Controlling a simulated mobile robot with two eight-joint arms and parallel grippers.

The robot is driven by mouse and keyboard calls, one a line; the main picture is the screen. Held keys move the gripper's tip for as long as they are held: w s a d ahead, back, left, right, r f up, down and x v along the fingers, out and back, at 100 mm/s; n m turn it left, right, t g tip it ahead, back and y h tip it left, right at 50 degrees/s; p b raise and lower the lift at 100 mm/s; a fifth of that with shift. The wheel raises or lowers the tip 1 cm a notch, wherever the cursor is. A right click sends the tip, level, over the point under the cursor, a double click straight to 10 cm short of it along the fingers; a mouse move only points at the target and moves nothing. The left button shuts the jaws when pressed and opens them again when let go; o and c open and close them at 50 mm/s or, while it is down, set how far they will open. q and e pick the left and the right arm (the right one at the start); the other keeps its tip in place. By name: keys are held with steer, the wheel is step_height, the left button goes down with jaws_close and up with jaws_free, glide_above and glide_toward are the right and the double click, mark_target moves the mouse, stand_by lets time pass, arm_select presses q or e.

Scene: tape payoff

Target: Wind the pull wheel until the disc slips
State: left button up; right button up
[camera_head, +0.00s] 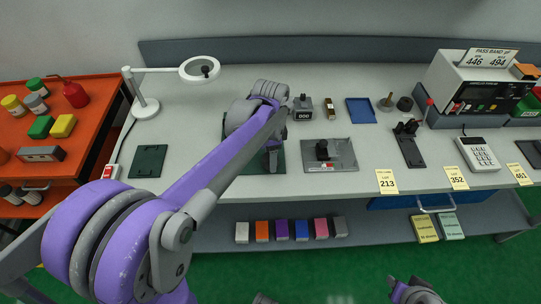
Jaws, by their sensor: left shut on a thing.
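My left arm reaches from the lower left across the bench, and its gripper (273,158) points down over a dark green mat. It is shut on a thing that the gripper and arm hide. I cannot make out the pull wheel or the disc for sure. Beside the gripper on the right, a grey plate (343,160) bears a small black fitting (322,150) and a red and white label. Behind it stands a small grey counter (303,115) that seems to read 000.
A magnifier lamp (147,108) stands back left, near a dark green pad (148,161). A blue tray (360,111), a black stand (409,148) and a calculator (478,155) lie to the right. An orange cart (84,144) is at left. Coloured boxes sit on the lower shelf (375,233).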

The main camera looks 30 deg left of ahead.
arm_select(q)
steer(key=o, duration=1.4)
steer(key=shift+c, duration=0.2)
steer(key=shift+r, duration=0.1)
step_height(320, 180, up, 11)
steer(key=shift+p, duration=0.4)
steer(key=shift+f, duration=0.2)
steer(key=s+d+f+n+t, duration=0.2)
steer(key=s+d+f+n, duration=0.1)
steer(key=s, duration=0.4)
steer(key=s+d+f+n+t, duration=0.3)
steer(key=s+f+n, duration=0.3)
steer(key=s+f, duration=0.2)
steer(key=shift+s+d+n, duration=0.2)
steer(key=shift+d+n, duration=0.1)
steer(key=shift+d, duration=0.1)
